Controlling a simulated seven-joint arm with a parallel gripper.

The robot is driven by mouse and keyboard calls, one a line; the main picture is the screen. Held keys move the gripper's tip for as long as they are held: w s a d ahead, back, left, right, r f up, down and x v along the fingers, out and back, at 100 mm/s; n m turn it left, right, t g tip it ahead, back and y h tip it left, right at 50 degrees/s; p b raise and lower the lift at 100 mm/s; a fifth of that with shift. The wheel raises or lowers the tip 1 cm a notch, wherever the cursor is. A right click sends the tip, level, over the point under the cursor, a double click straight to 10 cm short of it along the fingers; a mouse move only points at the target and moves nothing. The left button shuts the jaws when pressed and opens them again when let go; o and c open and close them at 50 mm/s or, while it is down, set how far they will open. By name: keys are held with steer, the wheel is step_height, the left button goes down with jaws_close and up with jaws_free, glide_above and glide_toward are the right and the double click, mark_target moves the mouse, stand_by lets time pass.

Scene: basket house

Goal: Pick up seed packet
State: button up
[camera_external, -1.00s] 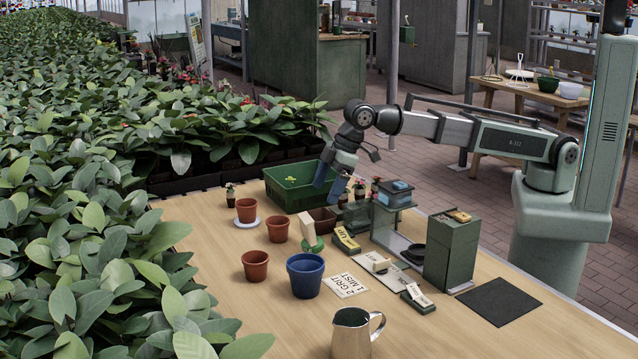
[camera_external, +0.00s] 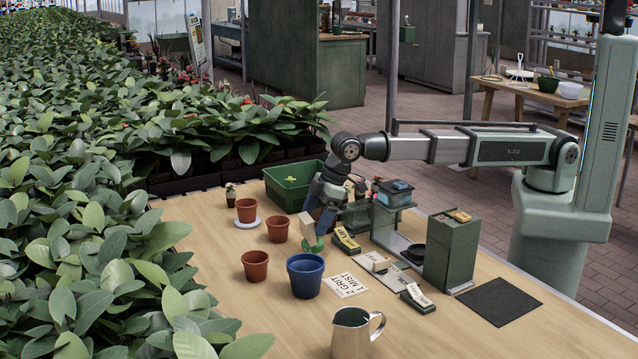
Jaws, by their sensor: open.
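A beige upright piece (camera_external: 308,228) with green at its foot (camera_external: 314,246) stands behind the blue pot and looks like the seed packet, though no print on it can be read. My gripper (camera_external: 318,219) points down just beside and above it, with its dark blue fingers open. One finger is near the piece's top and the other is to its right. I cannot tell whether they touch it or how far apart they are in depth.
A blue pot (camera_external: 305,275) and terracotta pots (camera_external: 278,228) stand in front and left. A green crate (camera_external: 287,184) is behind. A yellow labelled block (camera_external: 346,240), a printed card (camera_external: 346,286) and a green box (camera_external: 452,252) are to the right. A metal jug (camera_external: 352,334) is in front.

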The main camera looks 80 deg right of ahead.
mark_target(307, 231)
steer(key=x, duration=0.5)
steer(key=shift+w+r, duration=0.1)
steer(key=shift+w, duration=0.1)
steer(key=c, duration=1.1)
steer(key=shift+r, duration=0.15)
